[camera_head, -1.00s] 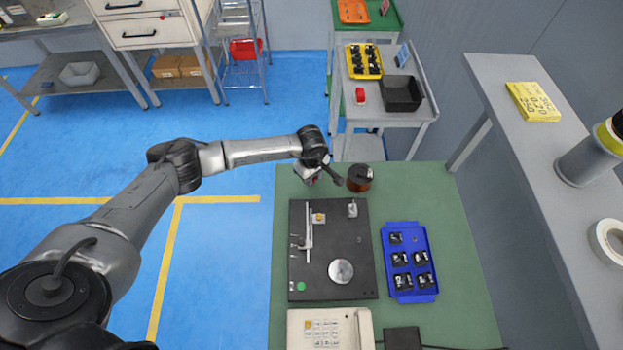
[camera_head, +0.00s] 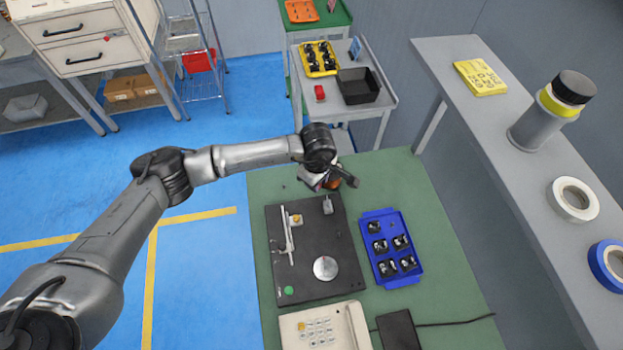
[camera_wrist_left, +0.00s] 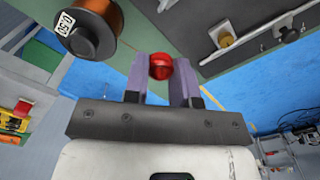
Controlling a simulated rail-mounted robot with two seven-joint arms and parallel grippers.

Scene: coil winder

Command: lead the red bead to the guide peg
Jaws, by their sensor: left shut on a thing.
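The red bead (camera_wrist_left: 160,68) is between the fingertips of my left gripper (camera_wrist_left: 161,60) in the left wrist view, which is shut on it. In the head view my left gripper (camera_head: 328,180) is at the far edge of the green table, and the bead is hidden there. The copper wire spool (camera_wrist_left: 92,25) with a dark, labelled end is beside the gripper; in the head view the arm mostly covers it. The dark winder plate (camera_head: 330,285) carries a small grey post (camera_head: 328,206), perhaps the guide peg, and a brass-coloured piece (camera_head: 296,219). My right gripper is not seen.
A blue tray (camera_head: 367,215) with several black parts lies right of the plate. A round metal disc (camera_head: 325,268) and a rail (camera_head: 289,236) are on the plate. A beige keypad box (camera_head: 318,331) and black box (camera_head: 397,330) stand nearer me. Bare table lies left of the plate.

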